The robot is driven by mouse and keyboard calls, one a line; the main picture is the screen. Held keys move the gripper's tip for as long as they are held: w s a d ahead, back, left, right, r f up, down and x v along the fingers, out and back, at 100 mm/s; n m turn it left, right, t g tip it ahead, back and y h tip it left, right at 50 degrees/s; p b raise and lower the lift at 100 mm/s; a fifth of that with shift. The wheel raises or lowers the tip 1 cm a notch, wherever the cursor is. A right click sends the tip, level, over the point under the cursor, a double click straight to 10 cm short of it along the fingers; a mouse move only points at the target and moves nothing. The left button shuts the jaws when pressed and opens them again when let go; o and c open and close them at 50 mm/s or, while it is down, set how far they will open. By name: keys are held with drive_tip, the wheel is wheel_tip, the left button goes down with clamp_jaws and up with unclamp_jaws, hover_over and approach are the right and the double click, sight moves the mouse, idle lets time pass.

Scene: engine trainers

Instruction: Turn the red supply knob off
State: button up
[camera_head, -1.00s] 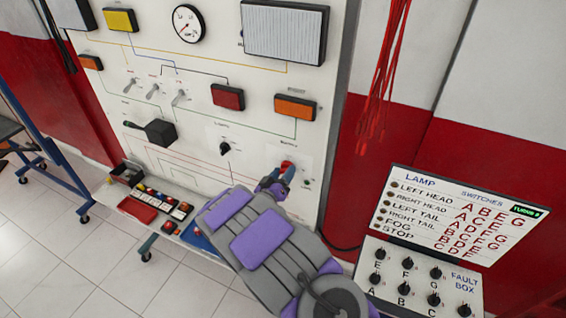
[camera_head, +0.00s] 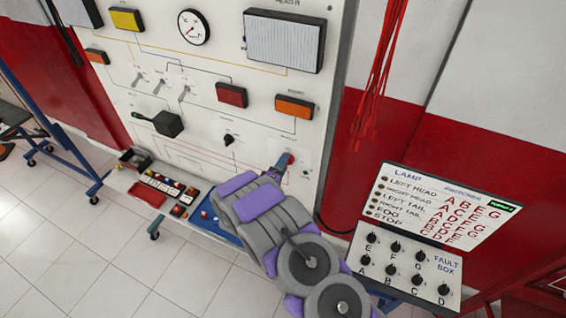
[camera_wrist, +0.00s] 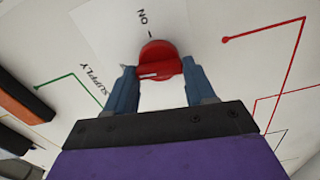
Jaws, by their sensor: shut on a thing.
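The red supply knob (camera_wrist: 158,58) sits on the white panel, at the upper middle of the wrist view. The words "SUPPLY" and "ON" are printed near it, with a small tick by "ON". A pale mark on the knob's near part lies roughly level in that view. My gripper (camera_wrist: 160,74) has its two blue-grey fingers on either side of the knob and is shut on it. In the head view my gripper (camera_head: 283,164) reaches the lower right of the panel and hides most of the knob.
The panel also bears a black knob (camera_head: 228,139), a black lever box (camera_head: 166,124), toggle switches, lamps and a gauge (camera_head: 193,27). A tray shelf (camera_head: 165,200) runs below. A fault box (camera_head: 410,265) stands at right. Red cables (camera_head: 377,70) hang beside the panel.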

drive_tip(key=shift+a+f+n, duration=0.1)
drive_tip(key=shift+f+n, duration=0.05)
drive_tip(key=shift+n, duration=0.55)
drive_tip(key=shift+n+p, duration=0.3)
drive_tip(key=o, duration=0.6)
drive_tip(key=shift+f, duration=0.1)
drive_tip(key=o, duration=0.4)
drive_tip(key=shift+a, duration=0.3)
drive_tip(key=shift+o, duration=0.2)
drive_tip(key=shift+d, duration=0.15)
drive_tip(key=b+v, duration=0.2)
drive_tip(key=v, duration=1.5)
drive_tip(key=shift+s+a, duration=0.15)
drive_tip(key=shift+a, duration=0.1)
